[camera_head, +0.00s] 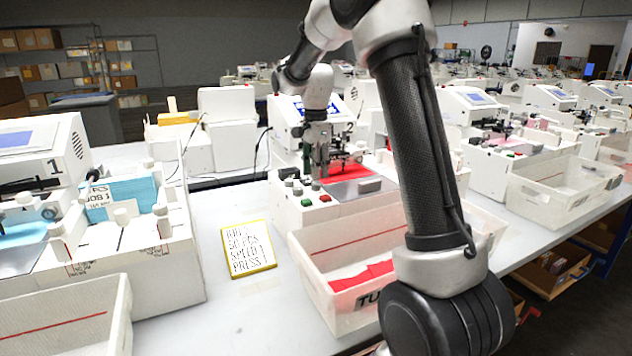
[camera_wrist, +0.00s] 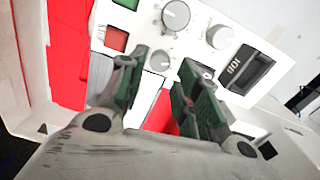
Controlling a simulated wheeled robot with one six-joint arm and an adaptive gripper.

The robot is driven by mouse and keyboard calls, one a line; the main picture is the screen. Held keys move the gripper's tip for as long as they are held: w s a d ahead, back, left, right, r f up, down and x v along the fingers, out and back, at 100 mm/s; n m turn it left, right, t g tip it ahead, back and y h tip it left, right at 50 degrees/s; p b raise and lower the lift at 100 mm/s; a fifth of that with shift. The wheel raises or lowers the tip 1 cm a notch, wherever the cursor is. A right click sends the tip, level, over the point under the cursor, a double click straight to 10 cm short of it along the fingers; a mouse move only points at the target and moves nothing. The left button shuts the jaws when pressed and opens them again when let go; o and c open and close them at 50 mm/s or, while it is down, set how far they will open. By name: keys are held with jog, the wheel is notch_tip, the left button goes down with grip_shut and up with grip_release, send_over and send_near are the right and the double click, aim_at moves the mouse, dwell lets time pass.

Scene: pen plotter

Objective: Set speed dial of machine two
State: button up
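The middle machine (camera_head: 288,120), which I take for machine two, has a white control panel with small grey knobs, a green button and a red button (camera_head: 324,198). In the wrist view the panel shows a large grey knob (camera_wrist: 176,15), a second knob (camera_wrist: 218,37) and a smaller knob (camera_wrist: 160,62). Which one is the speed dial cannot be read. My gripper (camera_wrist: 164,64) is open, its green-padded fingers apart, with the smaller knob showing between the fingertips. Contact cannot be told. In the head view my gripper (camera_head: 324,165) hangs over the machine's panel.
A dark counter (camera_wrist: 248,70) sits beside the knobs. A yellow-framed note (camera_head: 248,248) with "SPEED" and "PRESS" lines lies on the table. A white bin (camera_head: 310,258) with red sheets stands in front. Machine 1 (camera_head: 40,150) is at left; more machines stand at right.

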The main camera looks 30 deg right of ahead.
aim_at(316, 183)
notch_tip(316, 183, down, 4)
jog(key=shift+f, duration=0.1)
grip_shut()
jog(key=n, duration=0.4)
jog(key=shift+n, duration=0.4)
grip_release()
